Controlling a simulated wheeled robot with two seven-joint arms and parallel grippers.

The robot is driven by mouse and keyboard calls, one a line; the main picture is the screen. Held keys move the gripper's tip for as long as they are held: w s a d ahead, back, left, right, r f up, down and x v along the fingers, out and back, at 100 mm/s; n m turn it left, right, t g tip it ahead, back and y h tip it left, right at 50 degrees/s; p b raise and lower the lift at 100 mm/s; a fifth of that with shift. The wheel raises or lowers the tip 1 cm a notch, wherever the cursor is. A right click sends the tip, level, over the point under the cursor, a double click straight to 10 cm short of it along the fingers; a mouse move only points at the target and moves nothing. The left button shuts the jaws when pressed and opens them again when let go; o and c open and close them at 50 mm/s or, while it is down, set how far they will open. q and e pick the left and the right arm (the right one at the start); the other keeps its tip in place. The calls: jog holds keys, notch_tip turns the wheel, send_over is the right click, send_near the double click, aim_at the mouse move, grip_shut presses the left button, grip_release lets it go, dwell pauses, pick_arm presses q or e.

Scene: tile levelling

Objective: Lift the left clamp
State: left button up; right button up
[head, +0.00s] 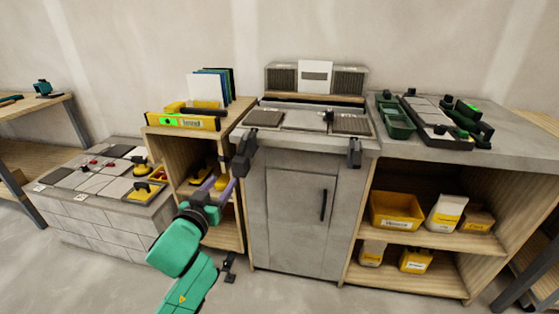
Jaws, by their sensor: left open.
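The left clamp (245,148) is black and sits at the front left corner of the grey worktop, over the cabinet. A matching black clamp (354,153) sits at the front right corner of the same worktop. My left gripper (217,187), on a green arm from the bottom, has purplish fingers. It is open, just below and to the left of the left clamp, and seems apart from it. The exact gap is hard to judge. My right gripper is out of view.
Tiles (305,120) lie on the worktop behind the clamps. A wooden shelf unit (237,222) with a yellow level (185,121) stands at left. A low block platform (95,215) holds tiles and yellow-handled tools. Green trays (397,122) and a black tool rest on the right counter.

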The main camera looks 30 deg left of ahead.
pick_arm(q)
notch_tip(320, 180, up, 4)
jog(key=d+t, duration=0.1)
jog(key=d, duration=0.1)
jog(key=b, duration=0.2)
send_near(241, 147)
jog(key=x, duration=1)
jog(key=shift+w+a+r, duration=0.1)
jog(key=shift+w, duration=0.15)
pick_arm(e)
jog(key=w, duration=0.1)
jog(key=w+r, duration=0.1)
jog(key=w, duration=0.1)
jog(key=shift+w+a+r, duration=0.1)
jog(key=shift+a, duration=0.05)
pick_arm(q)
jog(key=shift+c, duration=0.3)
grip_shut()
